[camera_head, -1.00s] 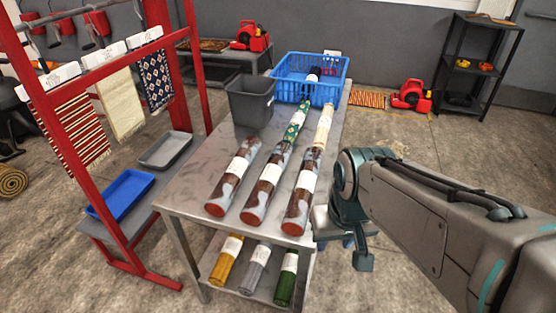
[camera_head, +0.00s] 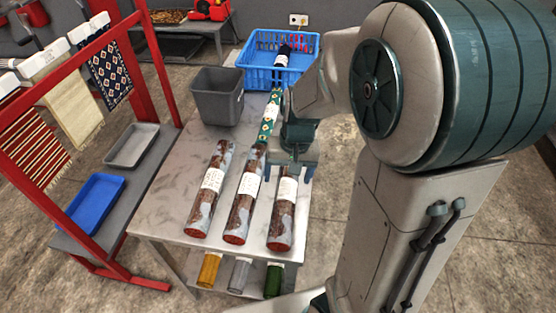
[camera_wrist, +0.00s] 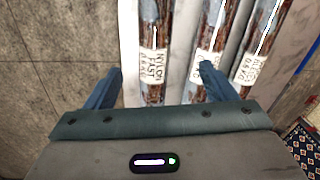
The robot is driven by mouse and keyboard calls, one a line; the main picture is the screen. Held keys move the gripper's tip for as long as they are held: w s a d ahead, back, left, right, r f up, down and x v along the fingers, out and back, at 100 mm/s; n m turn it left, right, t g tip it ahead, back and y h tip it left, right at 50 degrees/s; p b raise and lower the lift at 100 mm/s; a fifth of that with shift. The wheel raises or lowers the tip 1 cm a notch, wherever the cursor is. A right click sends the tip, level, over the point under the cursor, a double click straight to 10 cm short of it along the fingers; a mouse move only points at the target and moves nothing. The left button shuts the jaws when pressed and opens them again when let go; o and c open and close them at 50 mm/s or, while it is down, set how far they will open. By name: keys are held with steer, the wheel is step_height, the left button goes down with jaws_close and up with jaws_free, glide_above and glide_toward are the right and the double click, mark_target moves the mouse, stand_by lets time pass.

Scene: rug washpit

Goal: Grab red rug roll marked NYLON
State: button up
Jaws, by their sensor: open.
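Three dark red-brown rug rolls in shiny wrap, each with a white label, lie side by side on the grey metal table (camera_head: 163,200). In the wrist view, the leftmost roll (camera_wrist: 152,94) has a label reading NYLON FAST. It matches the right-hand roll (camera_head: 281,228) in the head view. My gripper (camera_head: 288,174) is open above this roll, its fingers (camera_wrist: 159,84) to either side of it in the wrist view. I see no contact. My gripper and arm hide the roll's far end. The middle roll (camera_head: 240,217) and left roll (camera_head: 205,207) lie beside it.
A green patterned roll (camera_head: 270,120) lies behind the middle roll. A grey bin (camera_head: 216,98) and blue crate (camera_head: 262,75) stand at the table's back. More rolls lie on the lower shelf. A red rack (camera_head: 150,85) stands left.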

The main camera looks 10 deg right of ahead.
steer(key=m+p, duration=0.1)
steer(key=p, duration=0.3)
glide_above(286, 188)
steer(key=s, duration=0.1)
steer(key=f, duration=0.2)
steer(key=shift+m+g+h, duration=0.3)
steer(key=shift+h, duration=0.2)
steer(key=f, duration=0.9)
steer(key=shift+w+a+f, duration=0.15)
steer(key=shift+w+a, duration=0.05)
steer(key=shift+w, duration=0.05)
steer(key=shift+w+d+f, duration=0.15)
steer(key=shift+f, duration=2.45)
steer(key=c, duration=1.5)
steer(key=shift+r, duration=0.1)
